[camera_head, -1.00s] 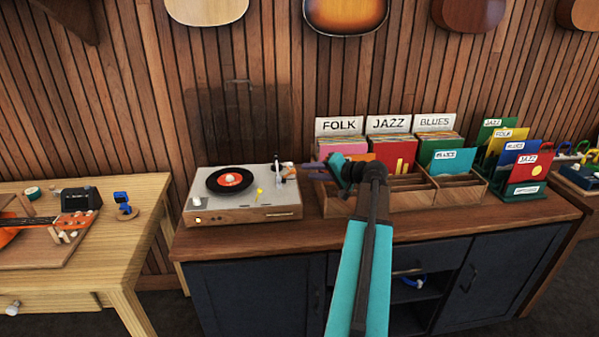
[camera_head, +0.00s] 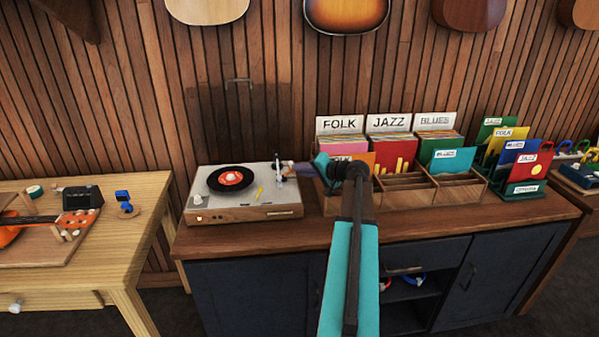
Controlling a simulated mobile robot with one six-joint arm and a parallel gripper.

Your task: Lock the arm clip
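The turntable (camera_head: 238,207) stands on the left part of the cabinet top, with a black record with an orange-red label (camera_head: 232,179) on its platter. A small yellow piece (camera_head: 259,190) lies on the deck right of the record. A thin dark and pale tonearm assembly (camera_head: 278,166) stands at the deck's right rear; the arm clip is too small to make out there. My gripper (camera_head: 287,169) is at this assembly, coming from the right. Its fingertips are small and blend with the assembly, so I cannot tell whether they are open, shut or touching it.
A wooden record crate (camera_head: 402,206) with FOLK, JAZZ and BLUES dividers stands right of the turntable, behind my arm. A green record rack (camera_head: 520,189) is farther right. A wooden table (camera_head: 135,225) with a ukulele (camera_head: 75,225) is at left. The front cabinet edge is clear.

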